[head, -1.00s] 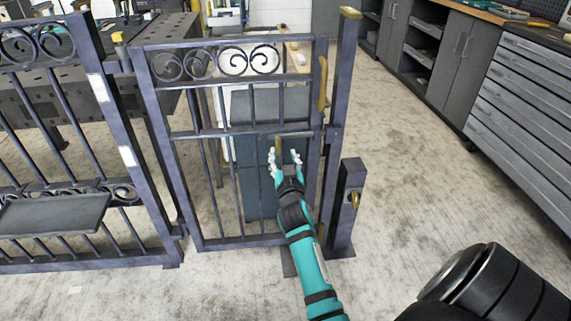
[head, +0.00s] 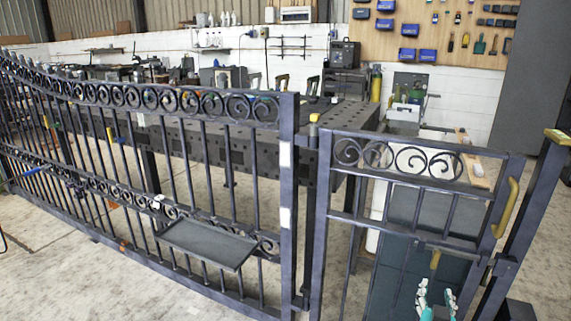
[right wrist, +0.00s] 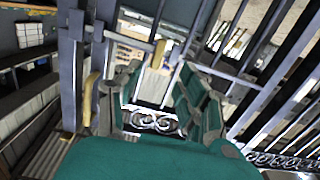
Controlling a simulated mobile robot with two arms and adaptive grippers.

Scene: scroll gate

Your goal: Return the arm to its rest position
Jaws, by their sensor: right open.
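My right gripper (head: 437,300) is at the bottom right of the head view, in front of the small metal gate (head: 322,230). Its fingers are open, with nothing held between them. A brass latch piece (head: 435,260) on the gate shows just above the fingertips, apart from them as far as I can tell. In the right wrist view the teal-padded fingers (right wrist: 160,95) are spread, and the gate's bars and scrollwork show past them. A long brass handle (head: 507,207) is on the gate's right upright. My left gripper is not in view.
A long scroll-topped fence (head: 287,180) with a grey tray (head: 207,243) runs to the left. A gate post (head: 535,220) stands at the right. Behind are a dark perforated workbench (head: 350,115) and a tool board (head: 440,30). Bare floor lies in front of the fence.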

